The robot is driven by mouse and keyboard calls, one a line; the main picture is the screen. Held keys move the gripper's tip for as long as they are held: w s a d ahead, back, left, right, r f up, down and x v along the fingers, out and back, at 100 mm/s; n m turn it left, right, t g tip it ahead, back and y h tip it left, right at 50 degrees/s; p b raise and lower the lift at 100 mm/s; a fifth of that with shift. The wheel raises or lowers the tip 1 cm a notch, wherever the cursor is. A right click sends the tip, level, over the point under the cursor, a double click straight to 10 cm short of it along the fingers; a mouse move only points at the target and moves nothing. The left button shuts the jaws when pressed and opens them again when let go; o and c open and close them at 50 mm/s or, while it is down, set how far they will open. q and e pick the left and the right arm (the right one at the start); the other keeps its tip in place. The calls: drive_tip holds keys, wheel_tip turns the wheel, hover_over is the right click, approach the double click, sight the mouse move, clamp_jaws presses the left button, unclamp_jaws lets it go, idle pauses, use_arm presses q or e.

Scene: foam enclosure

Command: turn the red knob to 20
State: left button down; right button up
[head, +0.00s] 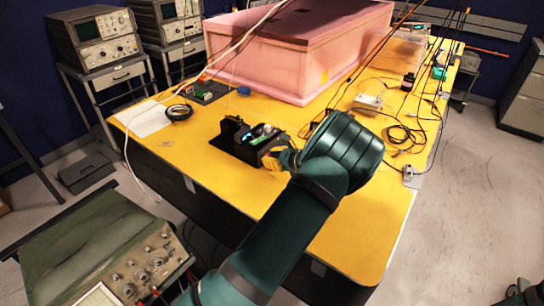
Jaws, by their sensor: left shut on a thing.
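A black device box (240,142) with small knobs and lit parts on top stands on the yellow table near its front left part. My left gripper (284,160) is at the right end of this box. It is mostly covered by my own dark teal wrist. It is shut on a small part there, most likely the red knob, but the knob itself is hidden. Its scale and pointer cannot be read.
The yellow table (345,240) has free room at its front right. A pink foam box (300,60) stands behind. Cables and a small metal box (368,103) lie to the right. A white sheet (143,118) lies left. An instrument (155,262) stands front left.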

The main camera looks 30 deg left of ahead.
use_arm(q)
drive_tip(key=c, duration=0.8)
unclamp_jaws()
drive_tip(key=shift+a, duration=0.1)
drive_tip(key=shift+r, duration=0.1)
drive_tip(key=v, duration=1.2)
